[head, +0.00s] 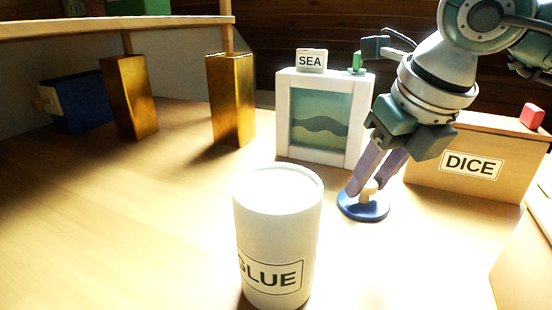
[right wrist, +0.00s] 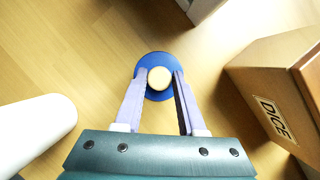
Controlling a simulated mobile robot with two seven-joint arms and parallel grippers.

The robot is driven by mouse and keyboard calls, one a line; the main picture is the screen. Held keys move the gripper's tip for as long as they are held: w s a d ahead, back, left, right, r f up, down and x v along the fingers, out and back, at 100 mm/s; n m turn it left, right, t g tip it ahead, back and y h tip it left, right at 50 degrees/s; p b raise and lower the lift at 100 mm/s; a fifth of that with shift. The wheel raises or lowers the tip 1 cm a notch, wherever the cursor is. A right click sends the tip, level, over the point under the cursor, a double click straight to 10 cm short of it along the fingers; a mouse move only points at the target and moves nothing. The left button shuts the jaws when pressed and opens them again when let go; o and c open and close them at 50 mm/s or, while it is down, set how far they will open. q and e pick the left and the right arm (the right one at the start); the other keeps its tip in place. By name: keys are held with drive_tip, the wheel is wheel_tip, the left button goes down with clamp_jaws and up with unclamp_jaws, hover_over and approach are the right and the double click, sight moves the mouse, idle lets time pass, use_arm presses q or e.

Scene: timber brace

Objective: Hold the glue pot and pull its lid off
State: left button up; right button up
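The glue pot (head: 277,235) is a tall white cylinder marked GLUE. It stands upright at the front middle of the table, and part of it shows at the left in the right wrist view (right wrist: 35,130). A blue disc lid (head: 362,209) with a pale wooden knob lies apart from the pot, to its right, apparently flat on the table. My right gripper (head: 368,188) points down over the lid. Its lilac fingers are spread on either side of the knob, with small gaps visible in the right wrist view (right wrist: 160,74). My left gripper is out of view.
A framed SEA box (head: 283,122) stands behind the lid. A wooden DICE box (head: 423,165) stands to its right, with a red block (head: 532,116) on top. Brass-coloured posts (head: 231,100) and a shelf (head: 120,25) are at the left. The table's left front is clear.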

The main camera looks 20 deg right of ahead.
drive_tip(key=o, duration=0.4)
drive_tip(key=shift+c, duration=0.2)
